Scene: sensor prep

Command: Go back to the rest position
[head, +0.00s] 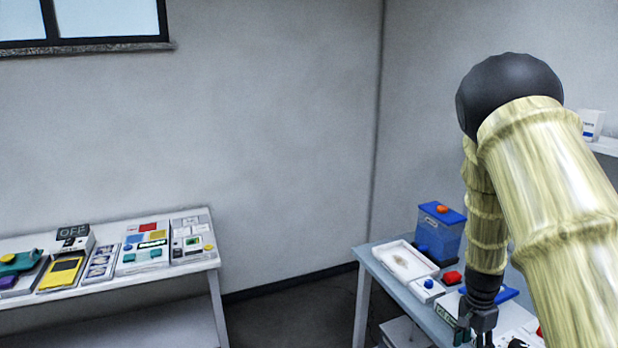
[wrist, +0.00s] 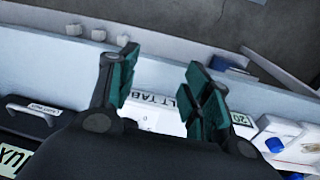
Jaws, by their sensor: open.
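My gripper (head: 476,330) hangs low over the right-hand table (head: 397,286) in the head view, at the end of my downward-bent arm. In the wrist view, the two green-padded fingers of my gripper (wrist: 160,95) stand apart with nothing between them. A white label with partly hidden lettering (wrist: 160,112) shows beyond the fingers. The finger tips are small in the head view, and my arm hides part of the table there.
The right-hand table holds a blue bin (head: 441,238), a white tray (head: 398,262), a red object (head: 452,278) and a small white box with a blue knob (head: 427,290). A left table (head: 200,272) carries several kits. A shelf box (head: 592,124) stands at right. Open floor (head: 285,312) lies between the tables.

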